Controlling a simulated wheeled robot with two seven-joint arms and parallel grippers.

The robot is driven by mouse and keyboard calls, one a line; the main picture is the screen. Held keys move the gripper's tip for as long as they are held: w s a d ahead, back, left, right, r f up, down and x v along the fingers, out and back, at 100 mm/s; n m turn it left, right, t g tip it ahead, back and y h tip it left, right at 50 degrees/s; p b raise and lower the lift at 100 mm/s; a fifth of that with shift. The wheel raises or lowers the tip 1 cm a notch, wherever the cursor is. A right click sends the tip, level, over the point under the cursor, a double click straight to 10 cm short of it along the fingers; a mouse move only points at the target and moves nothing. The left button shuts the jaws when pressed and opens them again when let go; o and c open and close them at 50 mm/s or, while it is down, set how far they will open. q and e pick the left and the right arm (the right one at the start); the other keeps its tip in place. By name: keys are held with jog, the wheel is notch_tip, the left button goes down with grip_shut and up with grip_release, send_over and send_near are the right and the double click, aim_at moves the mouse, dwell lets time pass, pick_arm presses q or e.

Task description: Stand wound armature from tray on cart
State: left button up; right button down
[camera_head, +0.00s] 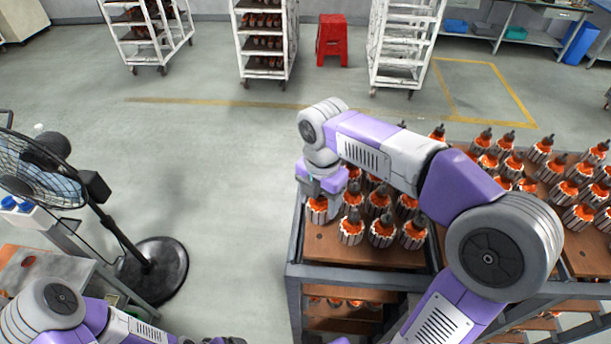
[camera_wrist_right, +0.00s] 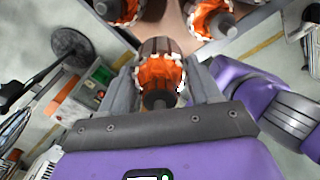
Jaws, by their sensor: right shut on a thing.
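My right gripper (camera_head: 319,190) is at the left edge of the cart (camera_head: 296,270), pointing down. It is shut on a wound armature (camera_head: 317,212) with orange windings and a ribbed steel core. In the right wrist view the armature (camera_wrist_right: 160,73) sits between the two fingers (camera_wrist_right: 160,92), shaft end toward the camera. It looks upright, close to the brown board (camera_head: 345,252); I cannot tell whether its base touches. Several armatures (camera_head: 382,230) stand upright in rows beside it. My left arm shows at the lower left, but its gripper is not in view. I cannot make out the tray.
A black fan (camera_head: 150,270) stands on the floor at left, near a workbench (camera_head: 45,280). A second board of armatures (camera_head: 585,255) is at right. White racks (camera_head: 265,45) and a red stool (camera_head: 331,40) stand far back.

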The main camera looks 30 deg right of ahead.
aim_at(321, 221)
jog(key=shift+s, duration=0.4)
jog(key=shift+s+f+b, duration=0.15)
jog(key=shift+s+b, duration=0.05)
jog(key=shift+b, duration=0.15)
jog(key=shift+s+f, duration=0.1)
jog(key=shift+f, duration=0.15)
jog(key=shift+w+f+b, duration=0.15)
jog(key=shift+f+b, duration=0.35)
jog(key=shift+b, duration=0.1)
jog(key=shift+w+f+b, duration=0.15)
jog(key=shift+f+b, duration=0.35)
jog(key=shift+b, duration=0.05)
jog(key=shift+s+f+b, duration=0.1)
jog(key=shift+f+b, duration=0.5)
pick_arm(q)
jog(key=f, duration=0.4)
jog(key=shift+s, duration=0.35)
pick_arm(e)
jog(key=shift+f, duration=0.1)
pick_arm(q)
jog(key=shift+f+b, duration=0.75)
jog(key=shift+b, duration=0.05)
pick_arm(e)
jog(key=shift+f, duration=1.15)
jog(key=shift+c, duration=0.7)
grip_release()
jog(key=shift+f, duration=0.1)
